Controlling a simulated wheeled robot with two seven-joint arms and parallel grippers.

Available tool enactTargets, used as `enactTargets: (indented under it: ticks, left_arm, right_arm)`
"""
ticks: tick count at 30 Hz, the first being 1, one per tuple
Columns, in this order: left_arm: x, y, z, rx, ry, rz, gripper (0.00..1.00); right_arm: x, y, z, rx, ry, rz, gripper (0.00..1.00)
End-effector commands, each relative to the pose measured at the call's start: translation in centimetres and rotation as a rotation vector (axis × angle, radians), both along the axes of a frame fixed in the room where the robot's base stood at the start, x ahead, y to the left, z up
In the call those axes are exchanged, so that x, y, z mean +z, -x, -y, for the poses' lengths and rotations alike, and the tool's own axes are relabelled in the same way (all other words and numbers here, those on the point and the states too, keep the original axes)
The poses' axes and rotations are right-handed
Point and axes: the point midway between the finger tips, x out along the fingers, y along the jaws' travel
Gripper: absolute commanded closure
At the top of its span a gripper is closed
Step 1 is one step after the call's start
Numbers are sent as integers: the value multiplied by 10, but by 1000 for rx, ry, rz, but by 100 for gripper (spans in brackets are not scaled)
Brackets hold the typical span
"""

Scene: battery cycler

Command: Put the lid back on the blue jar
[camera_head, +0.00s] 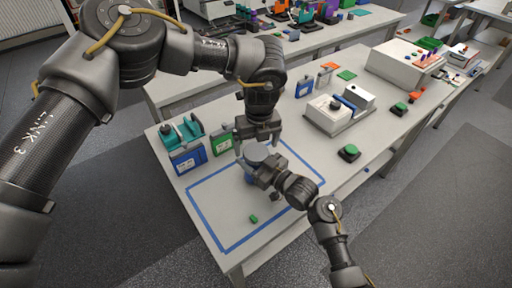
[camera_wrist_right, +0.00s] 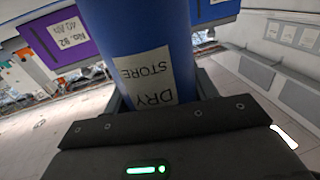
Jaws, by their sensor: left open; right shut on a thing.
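The blue jar (camera_head: 249,176) stands in the blue-taped area of the table, mostly hidden behind my right gripper. In the right wrist view the jar (camera_wrist_right: 150,45) fills the space between the jaws, with a "DRY STORE" label that reads upside down. My right gripper (camera_head: 258,172) is shut on the jar's side. A grey round lid (camera_head: 256,153) shows at the top of the jar, directly under my left gripper (camera_head: 259,147). The left gripper points down, with its open fingers at either side of the lid. I cannot tell whether the lid is fully seated.
A green box (camera_head: 222,143) and a blue bin (camera_head: 187,161) with teal items stand left of the jar. A small green piece (camera_head: 253,219) lies in the taped area. A white device (camera_head: 338,112) and a green-topped button (camera_head: 349,152) are to the right. The front taped area is mostly clear.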

Motion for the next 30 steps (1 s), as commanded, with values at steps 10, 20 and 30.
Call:
enactTargets:
  ticks: [10, 20, 30]
  left_arm:
    - [23, 1, 1, 0, -1, -1, 8]
    - [23, 1, 1, 0, 0, -1, 0]
    - [61, 1, 3, 2, 1, 4, 0]
  right_arm:
    - [1, 0, 0, 0, -1, 1, 100]
    - [1, 0, 0, 0, -1, 1, 100]
    - [1, 0, 0, 0, -1, 2, 100]
